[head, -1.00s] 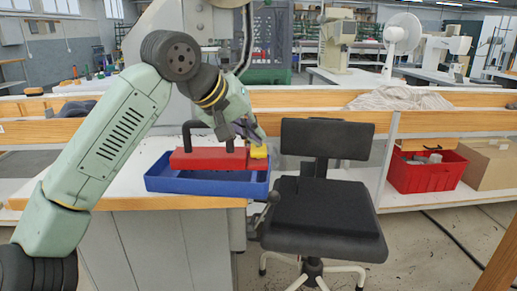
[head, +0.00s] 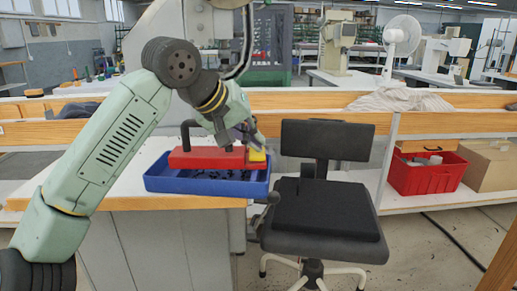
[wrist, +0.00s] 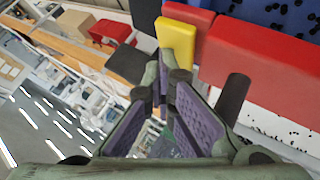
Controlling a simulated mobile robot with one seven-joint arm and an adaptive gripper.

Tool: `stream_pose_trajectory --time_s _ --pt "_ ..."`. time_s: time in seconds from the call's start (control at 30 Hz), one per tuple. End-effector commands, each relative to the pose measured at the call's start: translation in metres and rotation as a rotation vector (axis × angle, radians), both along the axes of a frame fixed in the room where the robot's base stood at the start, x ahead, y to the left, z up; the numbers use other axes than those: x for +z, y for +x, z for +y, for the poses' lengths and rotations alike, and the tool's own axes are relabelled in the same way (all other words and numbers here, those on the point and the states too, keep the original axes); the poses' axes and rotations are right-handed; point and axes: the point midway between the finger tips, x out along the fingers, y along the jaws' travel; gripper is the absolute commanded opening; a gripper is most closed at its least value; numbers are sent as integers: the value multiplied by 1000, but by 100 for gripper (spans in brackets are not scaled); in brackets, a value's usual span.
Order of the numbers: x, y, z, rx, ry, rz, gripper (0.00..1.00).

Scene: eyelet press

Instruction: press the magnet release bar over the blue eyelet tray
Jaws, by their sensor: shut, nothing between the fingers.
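A red magnet block (head: 205,158) with a black handle (head: 186,133) lies over the blue tray (head: 160,184). The yellow release bar (head: 257,156) is at its right end. Small black eyelets (head: 215,174) lie in the tray. My gripper (head: 253,142) is shut and empty, its tips at the yellow bar. In the wrist view, the closed fingers (wrist: 162,75) reach to the near side of the yellow bar (wrist: 177,42), beside the red block (wrist: 262,52); exact contact is hard to tell. Eyelets show in the blue tray (wrist: 262,8) there too.
A black chair (head: 325,215) stands close to the right of the white table (head: 145,160). A red crate (head: 425,178) and a cardboard box (head: 488,165) sit on a low shelf farther right. Black specks (wrist: 262,133) lie on the white surface beside the block.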

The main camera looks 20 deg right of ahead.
Motion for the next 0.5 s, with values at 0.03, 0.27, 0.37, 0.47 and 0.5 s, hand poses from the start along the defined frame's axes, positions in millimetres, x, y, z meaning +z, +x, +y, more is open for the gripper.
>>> stream_pose_trajectory --time_s 0.03,0.27,0.37,0.47,0.5 --pt "-2 0 0 1 2 2 0" --pt "-2 0 0 1 2 1 0" --pt "-1 0 0 1 1 1 0" --pt "1 0 0 0 1 1 0" --pt "3 0 0 1 1 0 0"
